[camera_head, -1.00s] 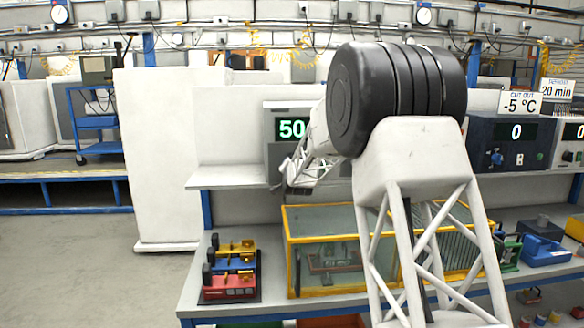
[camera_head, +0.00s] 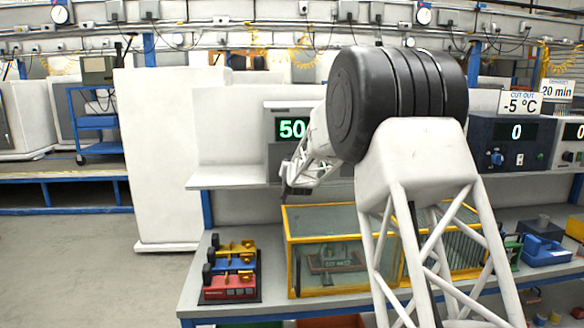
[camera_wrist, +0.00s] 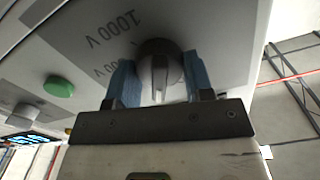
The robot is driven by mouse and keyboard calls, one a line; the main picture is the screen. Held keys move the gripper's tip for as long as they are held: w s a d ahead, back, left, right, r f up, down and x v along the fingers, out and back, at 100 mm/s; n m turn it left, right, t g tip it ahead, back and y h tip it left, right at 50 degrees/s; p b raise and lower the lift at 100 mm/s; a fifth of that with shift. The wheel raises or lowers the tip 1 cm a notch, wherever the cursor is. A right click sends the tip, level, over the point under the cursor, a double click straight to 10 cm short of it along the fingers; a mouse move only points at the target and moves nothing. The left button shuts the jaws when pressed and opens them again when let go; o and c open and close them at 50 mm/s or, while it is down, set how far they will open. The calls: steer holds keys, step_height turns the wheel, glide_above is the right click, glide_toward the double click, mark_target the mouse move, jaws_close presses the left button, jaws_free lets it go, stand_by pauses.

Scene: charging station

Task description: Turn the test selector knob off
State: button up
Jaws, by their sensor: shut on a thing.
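The test selector knob (camera_wrist: 158,70) is a grey rounded knob with a raised light grip bar, on a pale panel in the wrist view. Printed marks "1000 V" and a partly hidden "V" mark lie beside it. My gripper (camera_wrist: 160,82) is shut on the knob, with a blue-padded finger on each side. In the head view, the tester (camera_head: 278,108) shows a green "50" on its display. My arm reaches to the front of this tester, and the knob cannot be made out there.
A green button (camera_wrist: 59,84) sits on the same panel. In the head view, a yellow-framed glass tank (camera_head: 290,252) and coloured clamp-like devices (camera_head: 232,270) are on the bench below. A tall white panel (camera_head: 165,160) stands at left, with open floor before it.

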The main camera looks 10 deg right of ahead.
steer(key=n, duration=0.5)
steer(key=shift+a, duration=0.1)
steer(key=shift+n, duration=0.3)
steer(key=o, duration=0.9)
steer(key=shift+s, duration=0.25)
steer(key=shift+s, duration=3.65)
steer(key=shift+s, duration=0.15)
